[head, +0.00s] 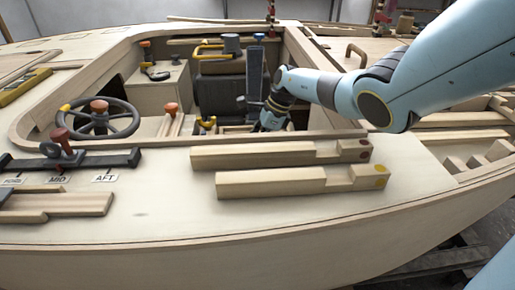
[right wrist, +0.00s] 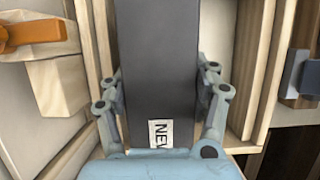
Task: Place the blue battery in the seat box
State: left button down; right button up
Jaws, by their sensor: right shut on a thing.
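My right gripper (head: 258,104) reaches down into the cockpit and is shut on a tall dark slate-coloured block, which I take for the battery (head: 255,72). In the right wrist view the block (right wrist: 158,65) stands between the two fingers and bears a white label reading "NEW". Its colour looks dark grey-blue. Wooden walls flank it in that view; I cannot tell whether it is inside the seat box. My left gripper is not in view.
A steering wheel (head: 101,117) and an orange-knobbed lever (head: 171,110) are left in the cockpit. Two notched timbers (head: 265,157) lie on the near deck. A lever on a black rail (head: 62,142) stands at the left.

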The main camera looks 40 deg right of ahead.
jog(key=shift+w+f, duration=0.1)
jog(key=shift+f, duration=0.15)
jog(key=shift+r, duration=0.1)
jog(key=shift+f, duration=0.2)
jog(key=o, duration=1.7)
jog(key=shift+r, duration=0.2)
jog(key=p+v, duration=0.3)
jog(key=v, duration=0.9)
jog(key=shift+p, duration=0.4)
